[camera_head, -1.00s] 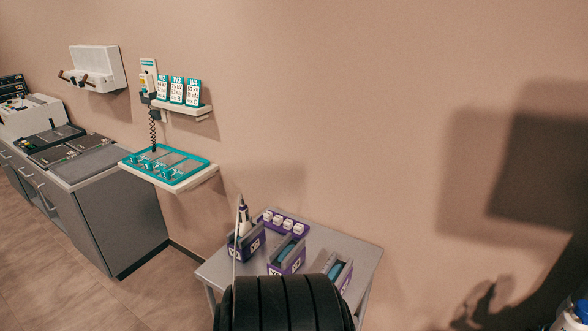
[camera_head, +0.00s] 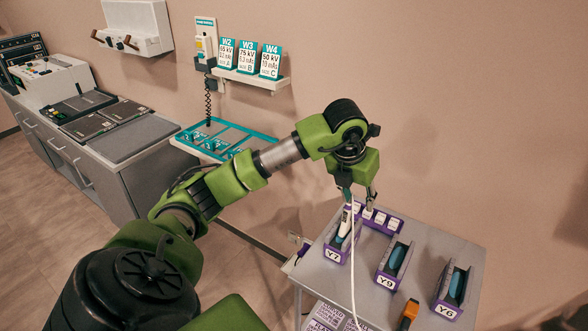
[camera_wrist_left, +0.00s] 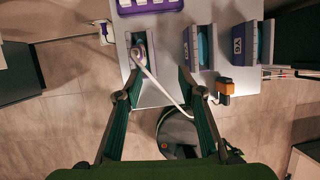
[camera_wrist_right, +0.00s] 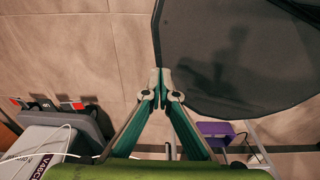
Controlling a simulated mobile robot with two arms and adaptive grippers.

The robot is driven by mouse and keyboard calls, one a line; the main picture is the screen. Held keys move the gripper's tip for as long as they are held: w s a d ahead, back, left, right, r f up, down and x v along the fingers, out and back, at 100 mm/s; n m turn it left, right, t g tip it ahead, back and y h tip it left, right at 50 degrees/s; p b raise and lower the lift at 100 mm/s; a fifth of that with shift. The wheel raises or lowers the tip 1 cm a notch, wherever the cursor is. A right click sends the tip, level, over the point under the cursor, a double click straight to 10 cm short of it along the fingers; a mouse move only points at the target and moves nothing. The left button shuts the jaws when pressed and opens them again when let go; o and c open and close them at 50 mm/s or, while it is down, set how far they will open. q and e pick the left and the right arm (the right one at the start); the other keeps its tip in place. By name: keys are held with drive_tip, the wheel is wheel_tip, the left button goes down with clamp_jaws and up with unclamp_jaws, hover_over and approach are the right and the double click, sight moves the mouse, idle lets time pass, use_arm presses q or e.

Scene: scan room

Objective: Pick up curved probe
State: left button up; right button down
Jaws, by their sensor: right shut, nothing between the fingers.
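A white probe (camera_head: 345,222) with a blue-grey end stands tilted in the purple holder marked Y7 (camera_head: 333,256) on the grey side table. A white cable runs from it down the front. It also shows in the left wrist view (camera_wrist_left: 139,52), near the left finger's tip. Whether its head is curved is hard to tell. My left gripper (camera_head: 358,198) points down just above and beside the probe. In the left wrist view its fingers (camera_wrist_left: 160,72) are spread and hold nothing. My right gripper (camera_wrist_right: 160,74) is shut and empty, and out of the head view.
Holders Y9 (camera_head: 388,278) and Y6 (camera_head: 446,307) with blue contents stand to the right. A purple rack (camera_head: 394,224) of white blocks lies behind. An orange-and-black object (camera_head: 408,314) is at the table's front. A wall shelf with a teal tray (camera_head: 240,132) is left.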

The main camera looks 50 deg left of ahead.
sight(348, 212)
use_arm(q)
drive_tip(key=shift+n+y, duration=0.3)
drive_tip(key=shift+y, duration=0.3)
drive_tip(key=a+f, duration=0.1)
drive_tip(key=w+a+f+p, duration=0.1)
drive_tip(key=f, duration=0.1)
drive_tip(key=w+a+f, duration=0.1)
drive_tip(key=f, duration=0.1)
drive_tip(key=shift+a+f+p, duration=0.25)
drive_tip(key=shift+a+p, duration=0.05)
drive_tip(key=shift+a, duration=0.1)
drive_tip(key=shift+w+a+f, duration=0.1)
drive_tip(key=shift+w+f, duration=0.05)
drive_tip(key=shift+f, duration=0.4)
drive_tip(key=shift+f+p, duration=0.35)
drive_tip(key=shift+p, duration=0.05)
drive_tip(key=p+x, duration=0.1)
drive_tip(key=x, duration=0.2)
drive_tip(key=shift+f, duration=0.3)
drive_tip(key=shift+w+a+f, duration=0.1)
drive_tip(key=shift+w+f, duration=0.05)
drive_tip(key=shift+f, duration=0.3)
clamp_jaws()
drive_tip(key=shift+r, duration=0.1)
